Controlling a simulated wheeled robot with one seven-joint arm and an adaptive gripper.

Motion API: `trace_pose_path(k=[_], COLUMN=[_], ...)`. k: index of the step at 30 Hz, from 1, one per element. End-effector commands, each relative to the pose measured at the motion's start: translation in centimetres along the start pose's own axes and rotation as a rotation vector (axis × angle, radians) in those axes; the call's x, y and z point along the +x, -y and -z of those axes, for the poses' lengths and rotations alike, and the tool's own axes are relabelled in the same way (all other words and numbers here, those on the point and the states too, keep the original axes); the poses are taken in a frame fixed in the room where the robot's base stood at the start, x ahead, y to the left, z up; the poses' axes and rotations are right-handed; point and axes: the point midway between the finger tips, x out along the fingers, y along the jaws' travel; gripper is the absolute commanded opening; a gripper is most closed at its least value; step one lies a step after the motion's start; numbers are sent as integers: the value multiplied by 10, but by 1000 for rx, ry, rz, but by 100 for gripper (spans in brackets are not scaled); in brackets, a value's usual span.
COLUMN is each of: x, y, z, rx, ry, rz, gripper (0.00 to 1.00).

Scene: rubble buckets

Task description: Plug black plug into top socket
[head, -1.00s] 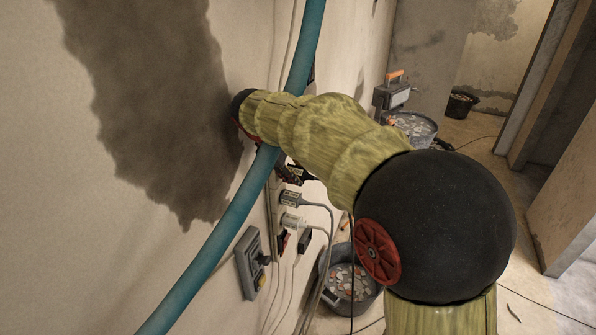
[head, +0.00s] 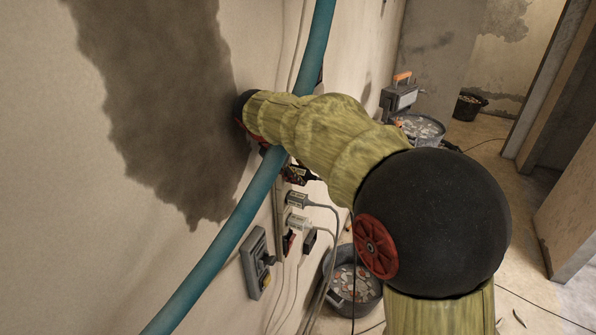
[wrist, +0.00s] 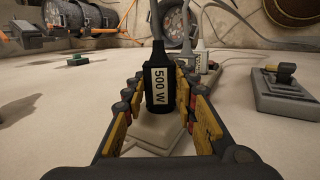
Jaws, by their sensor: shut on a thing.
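The black plug (wrist: 157,95), with a pale "500 W" label, is between the fingers of my gripper (wrist: 158,82) in the wrist view, which is shut on it. Its cable runs up from it. A pale socket housing (wrist: 152,138) shows below and behind the plug. I cannot tell whether the plug touches it or sits in it. In the head view, my gripper (head: 299,174) is at the wall, partly behind my arm and the blue hose, just above two plugs (head: 297,201) in lower sockets. The top socket is hidden there.
A thick blue hose (head: 235,225) runs diagonally before the wall. A grey switch box (head: 255,263) is low on the wall; the wrist view shows it right of my gripper (wrist: 290,95). Loose cables hang below the sockets. Buckets of rubble (head: 353,305) stand on the floor.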

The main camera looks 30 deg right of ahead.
Motion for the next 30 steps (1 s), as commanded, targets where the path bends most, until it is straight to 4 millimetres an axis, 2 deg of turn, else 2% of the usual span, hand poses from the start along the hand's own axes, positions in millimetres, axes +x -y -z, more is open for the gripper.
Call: trace_pose_path(k=[30], x=[-3], y=[-1], z=[12], rx=[1], ry=[-4], rz=[-2], gripper=[0])
